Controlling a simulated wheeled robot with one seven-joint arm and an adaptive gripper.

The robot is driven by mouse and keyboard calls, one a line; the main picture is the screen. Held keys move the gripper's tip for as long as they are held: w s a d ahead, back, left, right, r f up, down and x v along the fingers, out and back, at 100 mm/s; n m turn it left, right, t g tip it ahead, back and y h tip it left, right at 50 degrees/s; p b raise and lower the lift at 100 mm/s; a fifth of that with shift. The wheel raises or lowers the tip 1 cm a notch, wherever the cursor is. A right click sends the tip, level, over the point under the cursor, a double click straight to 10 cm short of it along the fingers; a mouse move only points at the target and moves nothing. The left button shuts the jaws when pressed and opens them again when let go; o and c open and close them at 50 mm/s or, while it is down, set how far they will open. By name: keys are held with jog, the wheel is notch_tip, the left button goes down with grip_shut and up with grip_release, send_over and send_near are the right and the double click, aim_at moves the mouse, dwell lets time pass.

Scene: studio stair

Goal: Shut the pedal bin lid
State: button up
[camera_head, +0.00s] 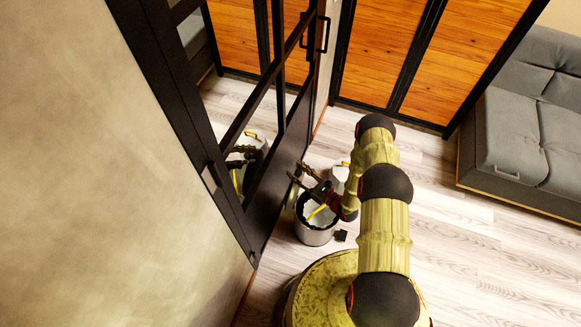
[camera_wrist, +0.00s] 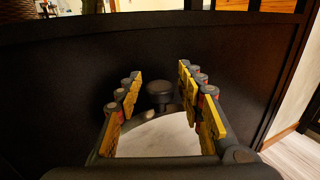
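The pedal bin (camera_head: 315,237) is a metallic cylinder on the floor beside the black-framed glass door. A small dark piece, probably its pedal (camera_head: 340,236), lies at its right foot. The bin's mouth shows a pale inside, partly covered by my arm and gripper. My gripper (camera_head: 306,185) is over the bin's far side. In the wrist view my gripper (camera_wrist: 160,72) has its yellow-padded fingers spread, with nothing clasped. A pale rounded surface with a dark rim and a dark knob (camera_wrist: 160,92) shows between them; whether this is lid or bin, I cannot tell.
The black door panel (camera_wrist: 70,95) stands close in front of my gripper. A white object (camera_head: 340,173) with a yellow bit is behind my arm. A grey sofa (camera_head: 510,130) stands at right, wooden doors (camera_head: 385,45) at the back. Floor between bin and sofa is clear.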

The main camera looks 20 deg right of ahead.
jog(key=shift+x, duration=1.8)
jog(key=shift+c, duration=0.4)
grip_shut()
